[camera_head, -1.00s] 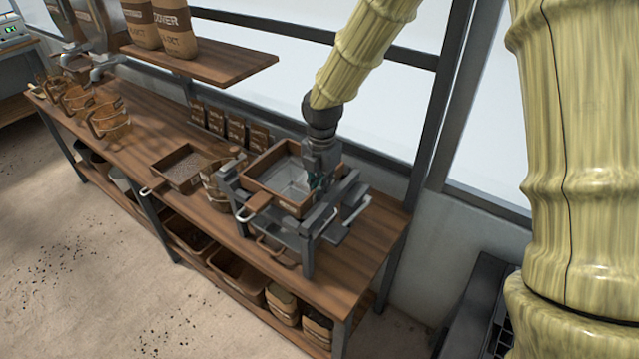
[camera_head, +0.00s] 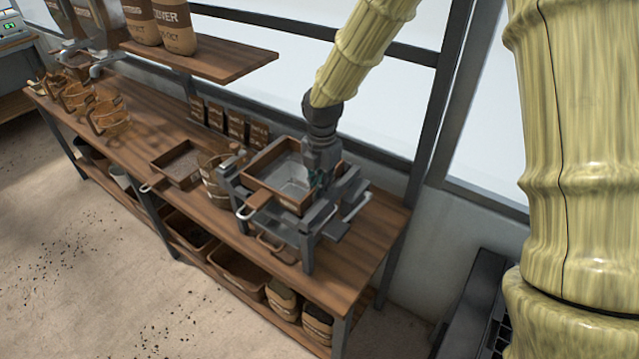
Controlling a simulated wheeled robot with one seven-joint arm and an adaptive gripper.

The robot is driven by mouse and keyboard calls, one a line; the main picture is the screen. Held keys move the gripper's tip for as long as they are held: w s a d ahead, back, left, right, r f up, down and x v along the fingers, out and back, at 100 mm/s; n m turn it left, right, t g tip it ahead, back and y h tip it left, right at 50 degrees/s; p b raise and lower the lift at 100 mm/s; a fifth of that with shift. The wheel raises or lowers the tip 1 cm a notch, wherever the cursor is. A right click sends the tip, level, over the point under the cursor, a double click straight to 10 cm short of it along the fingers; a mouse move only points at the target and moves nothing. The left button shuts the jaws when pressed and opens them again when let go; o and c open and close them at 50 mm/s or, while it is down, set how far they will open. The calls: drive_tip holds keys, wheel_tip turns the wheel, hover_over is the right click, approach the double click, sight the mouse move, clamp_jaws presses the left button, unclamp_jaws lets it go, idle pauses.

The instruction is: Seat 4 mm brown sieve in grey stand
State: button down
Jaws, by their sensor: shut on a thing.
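The brown sieve (camera_head: 262,200), a square wooden-rimmed frame with a pale mesh floor, sits at the top of the grey stand (camera_head: 308,252), between its side rails. Its handle points toward the front left. My gripper (camera_head: 318,182) comes down from above at the sieve's right side and is shut on its rim; the fingertips are partly hidden. The sieve looks nearly level. I cannot tell whether its underside touches the stand's supports.
A second brown square sieve or tray (camera_head: 178,165) lies on the wooden bench (camera_head: 140,150) to the left, beside a round brown container (camera_head: 212,180). Brown packets (camera_head: 232,122) stand along the back. A shelf (camera_head: 200,58) with sacks overhangs the bench.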

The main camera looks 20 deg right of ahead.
drive_tip(key=shift+w+f+p, duration=0.1)
drive_tip(key=shift+f+p, duration=0.2)
drive_tip(key=shift+f, duration=0.1)
idle(0.8)
drive_tip(key=c, duration=1.5)
unclamp_jaws()
drive_tip(key=shift+d, duration=0.1)
drive_tip(key=shift+r, duration=0.1)
wheel_tip(320, 180, up, 12)
drive_tip(key=shift+f, duration=0.1)
